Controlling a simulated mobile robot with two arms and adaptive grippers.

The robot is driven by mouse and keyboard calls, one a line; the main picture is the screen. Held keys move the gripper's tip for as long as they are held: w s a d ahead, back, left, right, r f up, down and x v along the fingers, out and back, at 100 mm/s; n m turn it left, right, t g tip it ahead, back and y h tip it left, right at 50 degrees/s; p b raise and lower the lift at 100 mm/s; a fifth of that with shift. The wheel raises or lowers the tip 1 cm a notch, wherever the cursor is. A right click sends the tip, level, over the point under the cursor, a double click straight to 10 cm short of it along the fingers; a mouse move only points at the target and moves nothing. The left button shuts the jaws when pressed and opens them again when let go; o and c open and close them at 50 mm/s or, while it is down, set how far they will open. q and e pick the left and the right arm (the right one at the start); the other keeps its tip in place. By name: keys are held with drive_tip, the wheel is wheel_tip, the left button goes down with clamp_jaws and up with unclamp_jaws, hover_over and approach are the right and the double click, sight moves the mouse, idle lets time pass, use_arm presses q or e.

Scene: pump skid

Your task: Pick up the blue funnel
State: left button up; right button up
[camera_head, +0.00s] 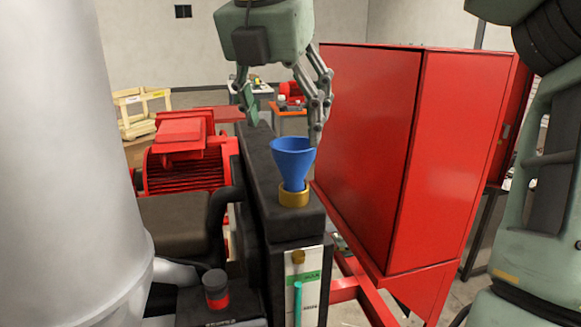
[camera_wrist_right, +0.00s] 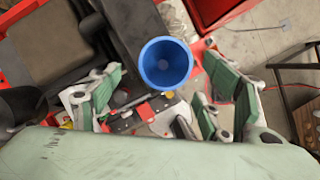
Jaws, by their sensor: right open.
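The blue funnel (camera_head: 293,160) stands upright, its narrow end in a brass-coloured collar (camera_head: 294,195) on top of a black tank. My right gripper (camera_head: 285,125) is open, pointing down, above and around the far side of the funnel. In the right wrist view the funnel (camera_wrist_right: 166,63) shows from above as a round blue rim, in the gap between the green-padded fingers (camera_wrist_right: 155,108) and somewhat beyond them. The fingers appear apart from the funnel. My left gripper is in neither view.
A large red cabinet (camera_head: 370,150) stands close on the right of the black tank (camera_head: 262,165). A red motor (camera_head: 185,155) is on the left. A pale grey cylinder (camera_head: 60,160) fills the left side. A black cap with a red band (camera_head: 216,289) is in front.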

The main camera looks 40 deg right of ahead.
sight(291, 145)
drive_tip(key=x, duration=0.2)
drive_tip(key=shift+s+d+f+p, duration=0.1)
drive_tip(key=shift+s+f+p, duration=0.1)
drive_tip(key=shift+f+p, duration=0.1)
drive_tip(key=p+x, duration=0.2)
drive_tip(key=x, duration=0.2)
drive_tip(key=shift+s+f, duration=0.1)
drive_tip(key=shift+f, duration=0.05)
drive_tip(key=shift+d+f, duration=0.1)
drive_tip(key=shift+f, duration=0.2)
drive_tip(key=shift+d+f, duration=0.1)
drive_tip(key=shift+c, duration=0.3)
drive_tip(key=c, duration=1.3)
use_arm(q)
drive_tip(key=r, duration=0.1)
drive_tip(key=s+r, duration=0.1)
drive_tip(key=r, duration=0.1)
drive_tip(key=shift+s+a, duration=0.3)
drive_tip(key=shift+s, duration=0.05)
